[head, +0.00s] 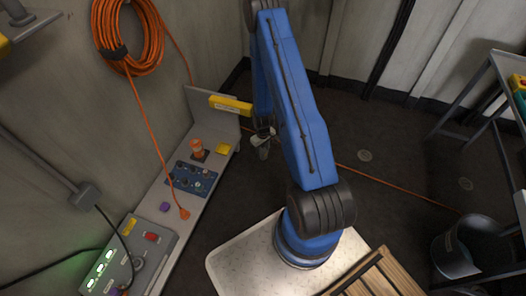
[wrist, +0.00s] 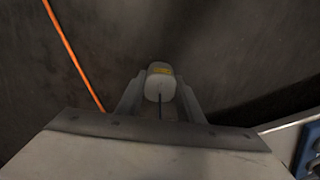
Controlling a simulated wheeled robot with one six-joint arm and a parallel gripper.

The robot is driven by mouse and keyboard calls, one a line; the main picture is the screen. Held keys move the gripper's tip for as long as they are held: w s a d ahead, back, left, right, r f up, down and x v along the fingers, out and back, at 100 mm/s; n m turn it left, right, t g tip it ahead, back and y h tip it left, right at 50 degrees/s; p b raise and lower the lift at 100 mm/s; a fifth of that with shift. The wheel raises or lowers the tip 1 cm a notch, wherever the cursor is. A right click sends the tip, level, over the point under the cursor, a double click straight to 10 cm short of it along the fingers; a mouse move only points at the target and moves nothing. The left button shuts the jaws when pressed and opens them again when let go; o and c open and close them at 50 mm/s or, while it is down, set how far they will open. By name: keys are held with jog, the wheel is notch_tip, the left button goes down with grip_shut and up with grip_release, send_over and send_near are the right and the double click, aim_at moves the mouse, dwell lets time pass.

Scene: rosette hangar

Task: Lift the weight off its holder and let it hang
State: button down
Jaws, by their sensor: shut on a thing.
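My gripper (head: 263,136) is at the end of the blue arm, just past the right edge of the grey bench, with dark floor behind it. In the wrist view its jaws (wrist: 160,102) are shut on a pale, rounded weight (wrist: 160,82) with a yellow label. A thin dark line runs from the weight towards the camera. In the head view a small grey piece shows at the jaws, but it is too small to make out. I cannot tell which part is the holder, or whether the weight touches anything besides the jaws.
The grey bench (head: 157,222) carries a blue panel (head: 191,180), an orange piece (head: 197,147) and a control box (head: 128,257). A yellow bar (head: 230,105) is close left of my arm. An orange cable coil (head: 127,35) hangs on the wall. A bucket (head: 455,255) stands right.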

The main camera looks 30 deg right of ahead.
aim_at(263, 150)
jog(key=c, duration=1.2)
grip_release()
jog(key=shift+o, duration=0.2)
notch_tip(263, 150, up, 17)
jog(key=shift+r, duration=0.15)
